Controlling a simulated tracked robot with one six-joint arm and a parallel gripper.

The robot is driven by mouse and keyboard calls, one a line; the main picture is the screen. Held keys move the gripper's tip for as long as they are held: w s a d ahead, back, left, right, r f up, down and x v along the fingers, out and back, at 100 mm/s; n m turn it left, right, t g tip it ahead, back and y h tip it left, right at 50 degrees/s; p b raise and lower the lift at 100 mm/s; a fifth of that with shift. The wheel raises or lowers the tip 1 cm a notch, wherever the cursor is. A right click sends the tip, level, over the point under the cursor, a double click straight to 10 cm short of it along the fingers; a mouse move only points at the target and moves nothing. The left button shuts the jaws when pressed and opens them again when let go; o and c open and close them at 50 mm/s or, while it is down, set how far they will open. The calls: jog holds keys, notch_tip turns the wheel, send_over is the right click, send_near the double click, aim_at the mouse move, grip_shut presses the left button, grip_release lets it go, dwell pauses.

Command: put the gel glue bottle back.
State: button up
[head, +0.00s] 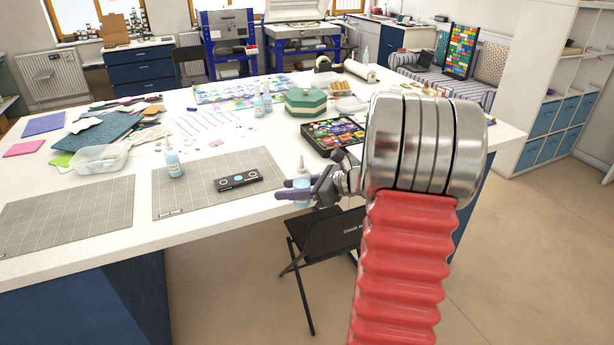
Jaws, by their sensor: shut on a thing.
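My gripper (292,189), with purple fingers, is shut on a small pale blue bottle with a white nozzle (301,181). I take it as the gel glue bottle; its label is too small to read. The bottle is upright, at the table's front edge in the picture, and I cannot tell how high it is. The fingers hide part of its body. A similar bottle (174,166) stands at the back edge of the middle grey mat (190,200). Two more pale bottles (258,106) stand close together farther back, left of a green box.
The white table (230,148) holds a black case (238,181), a clear tub (101,158), a tray of coloured glass (333,136), the green octagonal box (306,102) and glass sheets. A black folding chair (325,235) stands at the front edge. The mats are mostly bare.

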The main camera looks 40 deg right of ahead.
jog(key=a+f+n+g+y, duration=0.1)
jog(key=a+f, duration=0.5)
jog(key=a, duration=0.3)
jog(key=w+a+f+n+g+y, duration=0.1)
jog(key=a+f+n+g+y, duration=0.1)
jog(key=a+f, duration=0.4)
jog(key=a+f+n+g+y, duration=0.1)
jog(key=a+f, duration=0.5)
jog(key=a, duration=0.7)
jog(key=shift+w+n+y, duration=0.15)
jog(key=shift+n+y, duration=0.15)
jog(key=shift+n, duration=0.4)
jog(key=shift+a, duration=0.1)
